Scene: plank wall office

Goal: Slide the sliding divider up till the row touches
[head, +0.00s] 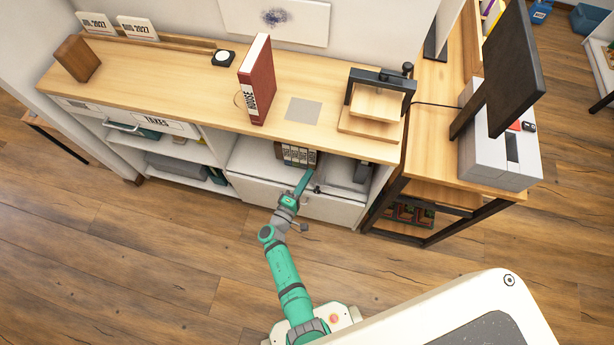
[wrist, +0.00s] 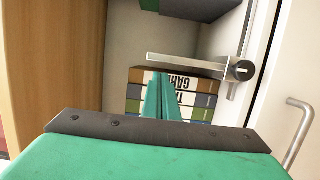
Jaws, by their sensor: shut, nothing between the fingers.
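The sliding divider (wrist: 190,64) shows in the wrist view as a slim metal bar with a round dark knob at one end, beside a thin rail. In the head view its dark knob (head: 317,189) shows close to my gripper. The row of books (head: 296,153) stands in the open shelf bay; its spines (wrist: 200,84) appear stacked in the wrist view. The divider lies along the row's end, very near the last book; I cannot tell whether they touch. My gripper (head: 309,174) is shut and empty, its fingertips (wrist: 163,82) in front of the spines, just short of the bar.
The cabinet top (head: 200,95) overhangs the bay and holds a red book (head: 257,80) and a wooden press (head: 376,105). A dark box (head: 362,172) stands at the bay's right. A white drawer front with a bar handle (wrist: 298,130) lies below the bay.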

